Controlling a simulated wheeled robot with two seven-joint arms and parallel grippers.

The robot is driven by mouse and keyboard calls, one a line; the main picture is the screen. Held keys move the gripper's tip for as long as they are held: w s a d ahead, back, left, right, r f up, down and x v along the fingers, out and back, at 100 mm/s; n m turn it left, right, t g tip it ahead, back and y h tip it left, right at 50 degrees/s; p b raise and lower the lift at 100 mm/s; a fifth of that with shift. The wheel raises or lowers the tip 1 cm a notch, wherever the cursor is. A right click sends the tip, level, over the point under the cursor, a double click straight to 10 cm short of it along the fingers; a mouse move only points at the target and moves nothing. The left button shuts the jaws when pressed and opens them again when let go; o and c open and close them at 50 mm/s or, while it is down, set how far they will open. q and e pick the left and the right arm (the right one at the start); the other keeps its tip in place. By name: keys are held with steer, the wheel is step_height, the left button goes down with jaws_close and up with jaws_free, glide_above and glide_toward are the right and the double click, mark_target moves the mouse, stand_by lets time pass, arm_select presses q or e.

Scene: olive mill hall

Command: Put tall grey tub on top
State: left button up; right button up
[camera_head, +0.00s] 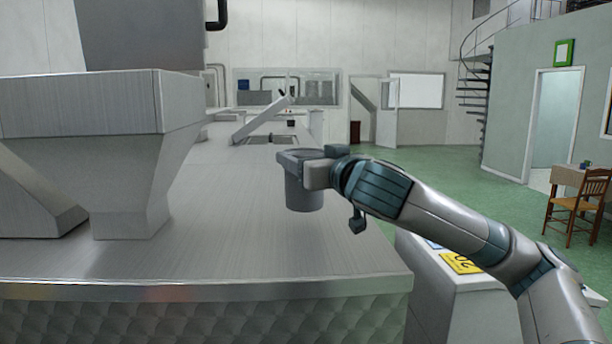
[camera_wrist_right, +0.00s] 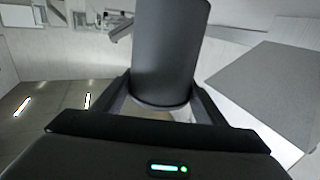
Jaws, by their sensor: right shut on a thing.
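The tall grey tub (camera_head: 304,192) is a plain dark grey cylinder, upright in the head view. My right gripper (camera_head: 298,160) is shut on it near its upper end. In the right wrist view the tub (camera_wrist_right: 170,50) sits between the two fingers (camera_wrist_right: 163,100). In the head view the tub appears against the right part of the steel counter top (camera_head: 230,230). I cannot tell whether its base touches the counter or is held above it. My left gripper is not in view.
A large steel hopper (camera_head: 90,120) stands on the counter at the left. A slanted grey chute (camera_head: 258,120) and a small dark cup (camera_head: 291,123) are farther back. A white unit with a yellow label (camera_head: 461,263) is below my right arm. A wooden chair (camera_head: 580,205) stands right.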

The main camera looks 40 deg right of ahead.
step_height(320, 180, down, 4)
steer(key=shift+r+p, duration=0.2)
steer(key=shift+p, duration=0.35)
steer(key=shift+f, duration=0.15)
steer(key=shift+f, duration=0.15)
steer(key=o, duration=1.5)
steer(key=shift+c, duration=0.2)
steer(key=o, duration=0.4)
